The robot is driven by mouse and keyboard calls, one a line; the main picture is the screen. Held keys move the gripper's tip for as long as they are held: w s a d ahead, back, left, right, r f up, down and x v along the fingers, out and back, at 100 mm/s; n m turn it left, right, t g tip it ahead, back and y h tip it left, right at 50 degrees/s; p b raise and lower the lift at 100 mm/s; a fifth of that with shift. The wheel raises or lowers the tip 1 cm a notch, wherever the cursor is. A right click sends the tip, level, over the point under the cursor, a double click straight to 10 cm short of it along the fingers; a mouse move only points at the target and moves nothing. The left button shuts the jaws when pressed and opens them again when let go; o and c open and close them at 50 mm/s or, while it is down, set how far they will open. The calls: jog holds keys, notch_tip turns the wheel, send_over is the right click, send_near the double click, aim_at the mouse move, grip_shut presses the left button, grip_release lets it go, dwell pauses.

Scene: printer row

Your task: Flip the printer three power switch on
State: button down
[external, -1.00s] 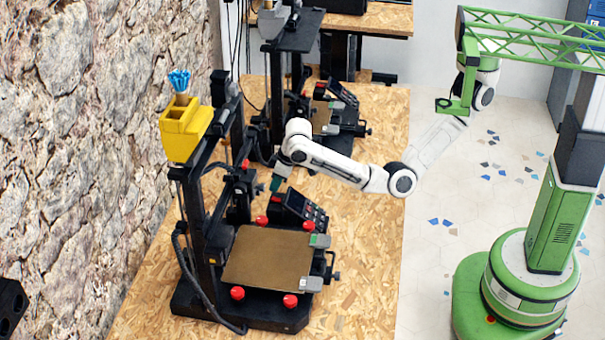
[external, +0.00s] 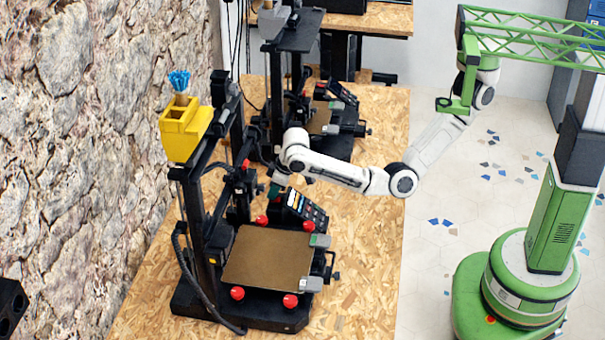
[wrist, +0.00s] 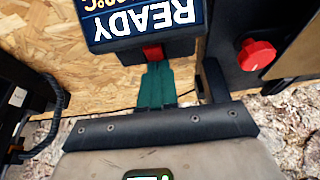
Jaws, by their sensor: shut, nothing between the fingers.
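The near black printer (external: 208,250) has a tan bed and a control box (external: 308,208) whose display is lit. In the wrist view the display (wrist: 145,18) is upside down and reads READY. A red switch (wrist: 153,52) sits on the box edge facing my gripper. My gripper (wrist: 155,75) has its green fingers shut and empty, with the tips right by the switch; I cannot tell whether they touch it. No printer number is readable.
A second black printer (external: 330,125) stands farther back on the chipboard table. A yellow holder (external: 185,132) with a blue brush tops the near printer's frame. Red knobs (external: 237,293) sit at the bed corners. A stone wall (external: 90,120) borders the left. The table's right side is clear.

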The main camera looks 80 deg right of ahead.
jog(key=shift+s, duration=0.2)
jog(key=shift+s+p, duration=0.7)
jog(key=shift+p, duration=0.2)
jog(key=shift+r+p, duration=0.5)
jog(key=shift+p, duration=0.05)
jog(key=p+v, duration=0.3)
jog(key=p, duration=0.1)
jog(key=shift+w+r, duration=0.25)
jog(key=shift+r, duration=0.1)
jog(key=v, duration=0.9)
jog(key=shift+b, duration=0.45)
jog(key=shift+s+r, duration=0.15)
